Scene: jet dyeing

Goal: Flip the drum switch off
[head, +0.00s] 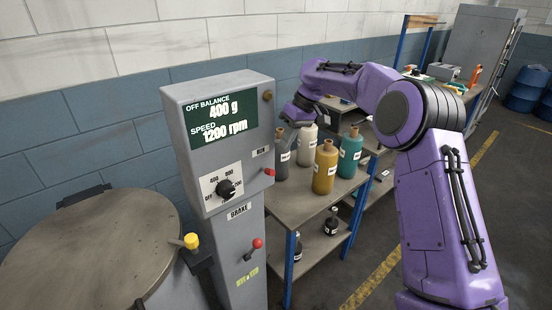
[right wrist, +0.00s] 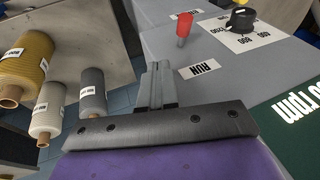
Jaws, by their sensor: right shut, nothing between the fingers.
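The grey control panel (head: 228,155) stands at the middle left. Its display (head: 221,117) reads OFF BALANCE 400 g and SPEED 1200 rpm. A black rotary knob (head: 226,189) sits below on a white dial plate. A red-tipped lever (head: 269,172) sticks out near the RUN label; this lever (right wrist: 183,28) and the knob (right wrist: 241,18) also show in the right wrist view. No label reads "drum switch". My right gripper (right wrist: 157,82) is shut and empty, close to the panel face by the RUN label and apart from the lever. My left gripper is out of view.
A second red-tipped lever (head: 257,243) is by the BRAKE label. A round lidded drum (head: 85,250) with a yellow-knobbed latch (head: 191,240) stands at left. Several yarn cones, including a yellow one (head: 325,168), stand on a shelf (head: 300,196) right of the panel.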

